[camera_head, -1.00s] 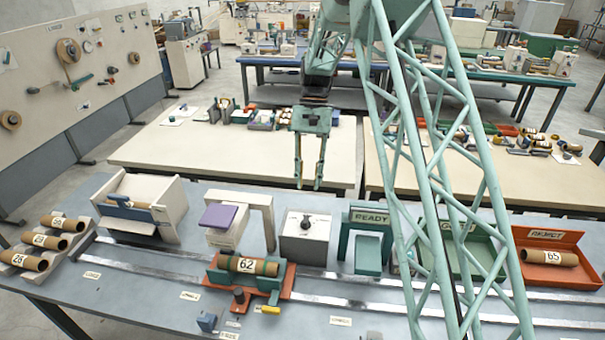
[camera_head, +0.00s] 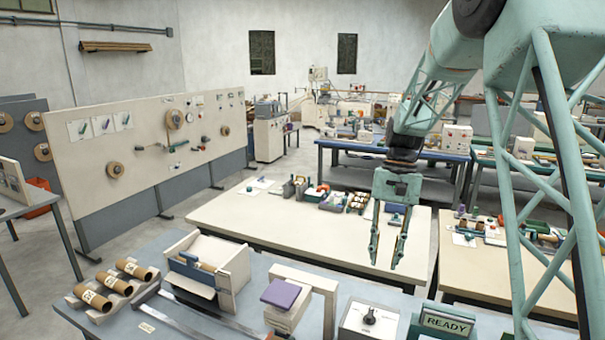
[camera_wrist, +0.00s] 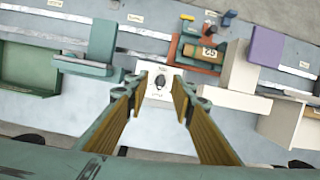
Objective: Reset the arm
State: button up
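My gripper (camera_head: 385,262) hangs fingers down from my raised arm, in front of the pale table behind the near bench. Its two fingers are apart with nothing between them. In the wrist view my gripper (camera_wrist: 162,82) is also open and empty. Below it is the white box with a black knob (camera_wrist: 159,82), which also stands on the near bench in the head view (camera_head: 371,317). The gripper appears clear of everything.
On the near bench are several brown tubes (camera_head: 134,269) in a rack, an open white box (camera_head: 227,266), a purple-topped stand (camera_head: 281,293) and the READY stand (camera_head: 444,324). A numbered tube (camera_wrist: 203,51) lies in a red-based carriage. A pale table (camera_head: 240,218) stands behind.

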jog(key=s+r+n+t+b, duration=0.1)
jog(key=s+r+b, duration=0.1)
jog(key=s+r, duration=0.35)
jog(key=s+a+r+t+h+b, duration=0.1)
jog(key=s+r, duration=0.2)
jog(key=s, duration=0.6)
jog(key=s+r+n+t+b, duration=0.1)
jog(key=s+r+b, duration=0.1)
jog(key=s+r, duration=0.4)
jog(key=s+f+n+t+b, duration=0.1)
jog(key=s+f+b, duration=0.1)
jog(key=s, duration=1)
jog(key=s+f+n+t+b, duration=0.1)
jog(key=s+f+t, duration=0.1)
jog(key=s, duration=1)
jog(key=shift+a+f+t+b, duration=0.2)
jog(key=shift+f+t+b, duration=0.15)
jog(key=shift+f, duration=0.45)
jog(key=shift+w, duration=0.15)
